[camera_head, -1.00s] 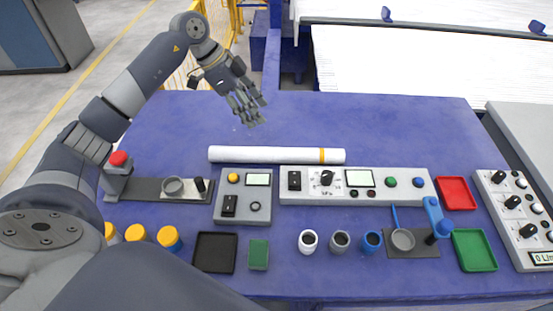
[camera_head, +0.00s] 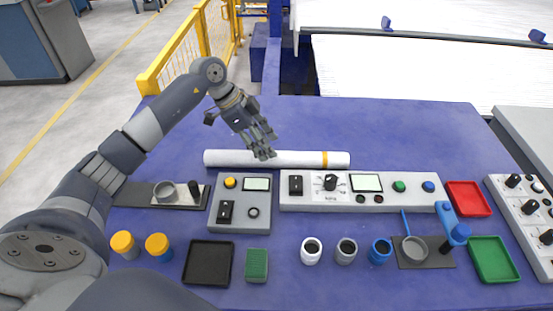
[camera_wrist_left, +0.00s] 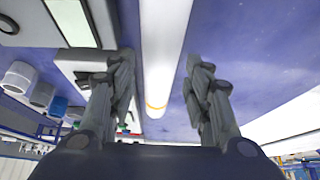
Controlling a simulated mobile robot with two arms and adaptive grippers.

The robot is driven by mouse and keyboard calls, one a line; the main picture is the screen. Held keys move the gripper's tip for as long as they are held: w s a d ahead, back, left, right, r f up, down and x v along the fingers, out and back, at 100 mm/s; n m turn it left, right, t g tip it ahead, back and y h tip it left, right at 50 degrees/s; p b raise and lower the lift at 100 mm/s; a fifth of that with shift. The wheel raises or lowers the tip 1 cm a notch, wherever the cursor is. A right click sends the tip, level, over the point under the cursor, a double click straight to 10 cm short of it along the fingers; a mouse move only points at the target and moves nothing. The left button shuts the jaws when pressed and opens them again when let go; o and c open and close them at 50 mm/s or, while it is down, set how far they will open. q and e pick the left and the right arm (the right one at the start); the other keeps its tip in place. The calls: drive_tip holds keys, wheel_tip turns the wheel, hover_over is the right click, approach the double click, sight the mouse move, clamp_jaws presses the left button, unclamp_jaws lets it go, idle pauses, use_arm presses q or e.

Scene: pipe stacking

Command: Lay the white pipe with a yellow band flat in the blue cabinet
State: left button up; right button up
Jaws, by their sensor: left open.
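The white pipe (camera_head: 300,159) with a yellow band near its right end lies flat on the blue table, behind the row of panels. My left gripper (camera_head: 264,153) is open at the pipe's middle, its fingertips overlapping the pipe's far edge in the head view. In the left wrist view the pipe (camera_wrist_left: 163,40) runs between the two spread fingers (camera_wrist_left: 158,68), and I see no clear contact. A blue-and-grey cabinet (camera_head: 25,45) stands on the floor at the far left; its inside is not visible. My right gripper is not in view.
The blue table (camera_head: 390,125) is clear behind the pipe. A long control panel (camera_head: 410,187) and a grey switch box (camera_head: 230,203) lie just in front of it. Cups, trays and jars fill the front. A yellow fence (camera_head: 190,50) stands behind at left.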

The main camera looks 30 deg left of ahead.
sight(276, 160)
use_arm(q)
drive_tip(key=x, duration=0.5)
drive_tip(key=shift+a+f+p, duration=0.1)
drive_tip(key=shift+f+p, duration=0.15)
drive_tip(key=shift+p, duration=0.1)
drive_tip(key=shift+r, duration=0.15)
drive_tip(key=c, duration=1)
